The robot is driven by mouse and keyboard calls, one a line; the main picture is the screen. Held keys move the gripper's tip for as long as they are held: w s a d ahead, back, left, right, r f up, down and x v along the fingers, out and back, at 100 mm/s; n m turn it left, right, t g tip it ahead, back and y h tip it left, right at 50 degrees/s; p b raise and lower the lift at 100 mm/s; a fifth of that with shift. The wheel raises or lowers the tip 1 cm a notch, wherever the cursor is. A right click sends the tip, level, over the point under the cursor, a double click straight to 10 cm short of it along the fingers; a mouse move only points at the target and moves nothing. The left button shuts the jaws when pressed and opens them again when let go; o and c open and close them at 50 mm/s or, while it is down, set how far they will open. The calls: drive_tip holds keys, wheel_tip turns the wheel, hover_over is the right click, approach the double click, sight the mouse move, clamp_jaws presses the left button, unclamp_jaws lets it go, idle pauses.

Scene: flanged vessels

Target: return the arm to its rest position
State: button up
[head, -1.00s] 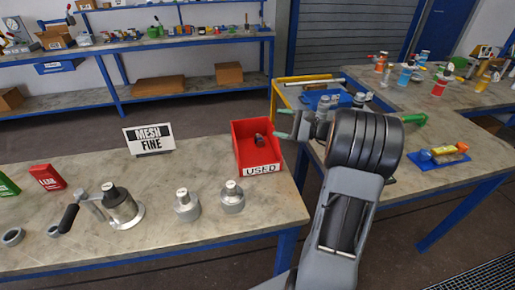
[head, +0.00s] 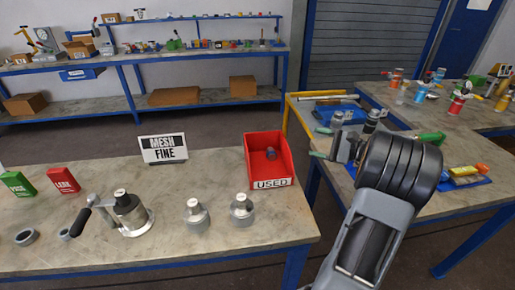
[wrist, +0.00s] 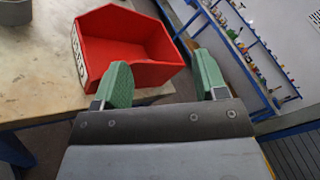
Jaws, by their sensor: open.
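My gripper (head: 328,143) is at the right in the head view, held in the air just right of the red USED bin. Its two green fingers stand apart with nothing between them, as the wrist view (wrist: 164,85) also shows. My dark, ribbed wrist and grey forearm reach up from the bottom right. The red bin (head: 284,152) sits at the right end of the near bench and also shows beyond the fingers in the wrist view (wrist: 130,55). A small dark piece (head: 271,153) lies inside the bin; in the wrist view I cannot make it out.
The near bench (head: 190,250) holds a clamp-handled vessel (head: 130,212), two grey flanged vessels (head: 197,215), rings and a MESH FINE sign (head: 163,149). A right-hand bench (head: 440,120) with bottles and a blue tray lies behind my arm. A shelf bench stands at the back.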

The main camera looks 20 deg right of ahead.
drive_tip(key=shift+w+f, duration=0.1)
wheel_tip(320, 180, down, 7)
drive_tip(key=s+a+g+h, duration=0.1)
drive_tip(key=s+g+h, duration=0.1)
drive_tip(key=g+h, duration=0.1)
drive_tip(key=s+a+n+g+h, duration=0.1)
drive_tip(key=s+a+g, duration=0.1)
drive_tip(key=a, duration=0.1)
drive_tip(key=s+a+f+n+g+h+p, duration=0.1)
drive_tip(key=s+a+n+g, duration=0.1)
drive_tip(key=s+a+n+g+h+p, duration=0.1)
drive_tip(key=s+a+n+g+h, duration=0.1)
drive_tip(key=a, duration=0.1)
drive_tip(key=shift+s+a+f, duration=0.2)
drive_tip(key=shift+a+f, duration=0.1)
drive_tip(key=shift+f, duration=0.05)
drive_tip(key=s+a+r+n+h+p, duration=0.2)
drive_tip(key=s+a+r+n+h, duration=0.1)
drive_tip(key=a+r+n, duration=0.2)
drive_tip(key=s+a+r+n+h+p, duration=0.3)
drive_tip(key=a+r+n, duration=0.2)
drive_tip(key=a+n, duration=0.2)
drive_tip(key=shift+s+a+t+h+p, duration=0.3)
drive_tip(key=shift+a+t+p, duration=0.1)
drive_tip(key=shift+a, duration=0.15)
drive_tip(key=shift+r, duration=0.1)
